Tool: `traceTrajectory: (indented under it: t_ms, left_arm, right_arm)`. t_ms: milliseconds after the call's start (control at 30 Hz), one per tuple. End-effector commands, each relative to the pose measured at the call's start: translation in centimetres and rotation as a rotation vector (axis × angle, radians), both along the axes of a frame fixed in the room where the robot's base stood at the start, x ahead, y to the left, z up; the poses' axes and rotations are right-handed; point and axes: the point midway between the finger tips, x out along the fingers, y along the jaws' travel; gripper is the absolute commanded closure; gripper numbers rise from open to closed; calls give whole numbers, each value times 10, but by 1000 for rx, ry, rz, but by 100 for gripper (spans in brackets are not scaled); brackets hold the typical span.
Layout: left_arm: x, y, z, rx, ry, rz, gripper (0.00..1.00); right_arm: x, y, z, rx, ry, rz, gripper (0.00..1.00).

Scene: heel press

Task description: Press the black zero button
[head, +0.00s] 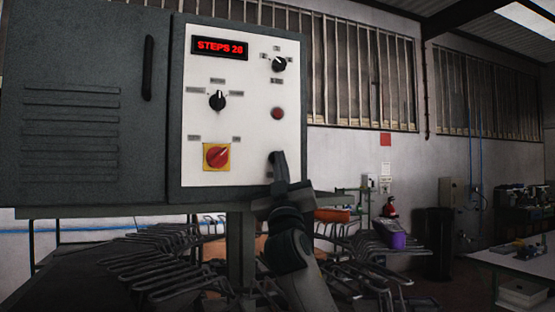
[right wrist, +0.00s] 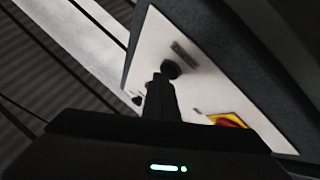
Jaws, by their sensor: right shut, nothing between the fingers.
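The white control panel (head: 243,130) is on a grey cabinet, and its red display (head: 220,46) reads "STEPS 20". A black round button (right wrist: 171,68) shows on the panel in the right wrist view. In the head view it is mostly hidden behind my right gripper (head: 280,160), at the panel's lower right. My right gripper is shut and empty. Its fingertips (right wrist: 158,79) are right at the button's edge in the right wrist view; I cannot tell whether they touch it. My left gripper is not in view.
The panel also carries a black selector (head: 217,100), a black knob (head: 279,64), a dark red round button or lamp (head: 278,113) and a red rotary switch on a yellow plate (head: 217,156). Wire racks (head: 165,272) stand below.

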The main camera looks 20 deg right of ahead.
Motion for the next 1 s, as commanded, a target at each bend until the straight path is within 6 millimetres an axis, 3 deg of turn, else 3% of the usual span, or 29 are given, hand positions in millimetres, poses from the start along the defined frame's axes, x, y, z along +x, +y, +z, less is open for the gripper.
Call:
traceTrajectory:
  t_ms: [467, 1000]
  left_arm:
    - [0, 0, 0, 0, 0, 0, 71]
    - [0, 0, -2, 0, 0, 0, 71]
  right_arm:
    - [1, 0, 0, 1, 1, 0, 100]
    - [-16, 1, -1, 1, 0, 1, 100]
